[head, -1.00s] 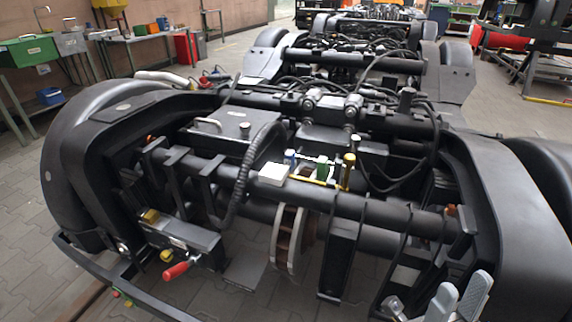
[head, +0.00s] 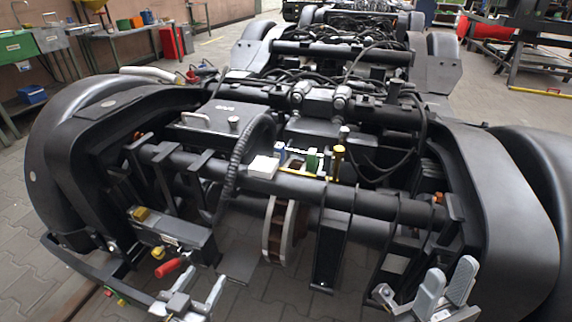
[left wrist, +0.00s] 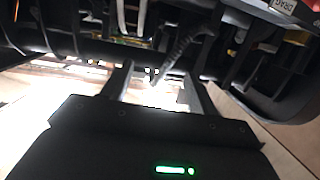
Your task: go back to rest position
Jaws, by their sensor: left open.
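My left gripper (head: 198,284) is at the bottom left of centre in the head view, in front of the bogie. Its two pale fingers stand apart with nothing between them. In the left wrist view its fingers (left wrist: 155,82) are spread, with bright floor between them and dark bogie parts beyond. Two light grey, ribbed upright pieces (head: 445,287) stand close together at the lower right. My arm links are mostly out of the picture.
The black tram bogie (head: 385,204) fills the middle. A lever with a red grip (head: 167,268) sticks out close to my left gripper. A small white block (head: 263,167) lies on top. Workbenches stand at the back left. Paved floor shows at the lower left.

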